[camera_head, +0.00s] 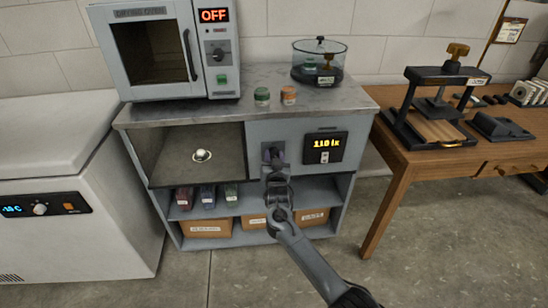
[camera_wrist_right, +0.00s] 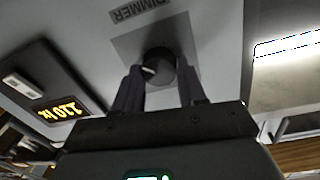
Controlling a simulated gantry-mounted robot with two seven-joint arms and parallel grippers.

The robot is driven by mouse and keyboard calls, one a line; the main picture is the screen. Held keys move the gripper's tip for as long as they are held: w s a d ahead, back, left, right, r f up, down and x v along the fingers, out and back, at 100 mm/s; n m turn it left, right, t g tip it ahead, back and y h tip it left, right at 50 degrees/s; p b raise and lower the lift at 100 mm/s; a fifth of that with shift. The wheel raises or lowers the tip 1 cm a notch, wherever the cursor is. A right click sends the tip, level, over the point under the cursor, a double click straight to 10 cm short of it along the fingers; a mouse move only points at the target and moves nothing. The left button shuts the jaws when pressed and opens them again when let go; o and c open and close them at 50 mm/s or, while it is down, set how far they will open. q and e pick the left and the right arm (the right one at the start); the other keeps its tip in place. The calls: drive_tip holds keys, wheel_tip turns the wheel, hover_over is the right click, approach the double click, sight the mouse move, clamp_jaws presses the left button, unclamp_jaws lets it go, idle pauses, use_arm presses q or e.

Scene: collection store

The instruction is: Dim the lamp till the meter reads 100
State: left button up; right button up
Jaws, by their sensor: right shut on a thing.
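The meter (camera_head: 325,147) on the right front of the grey cabinet has a black face and reads 110 lx in yellow digits. It also shows, tilted, in the right wrist view (camera_wrist_right: 57,112). The round dark dimmer knob (camera_wrist_right: 158,64) sits on a grey plate under a DIMMER label in that view. My right gripper (camera_head: 274,163) is shut on the knob, with one finger on each side. In the head view the gripper hides most of the knob. My left gripper is out of view.
An open cabinet bay (camera_head: 176,171) holds a small round pale object (camera_head: 201,156). A drying oven (camera_head: 158,55) showing OFF, two small jars and a glass desiccator (camera_head: 320,66) stand on the cabinet top. A white freezer (camera_head: 70,220) is left; a wooden table (camera_head: 420,165) with a press is right.

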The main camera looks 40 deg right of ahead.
drive_tip(key=shift+r+n+p, duration=0.2)
drive_tip(key=shift+n+p, duration=0.3)
drive_tip(key=shift+p, duration=0.5)
drive_tip(key=shift+f+n+p, duration=0.15)
drive_tip(key=shift+n+p, duration=0.15)
drive_tip(key=shift+n, duration=0.2)
drive_tip(key=shift+f, duration=0.1)
drive_tip(key=o, duration=1.1)
drive_tip(key=shift+c, duration=0.2)
drive_tip(key=shift+a, duration=0.1)
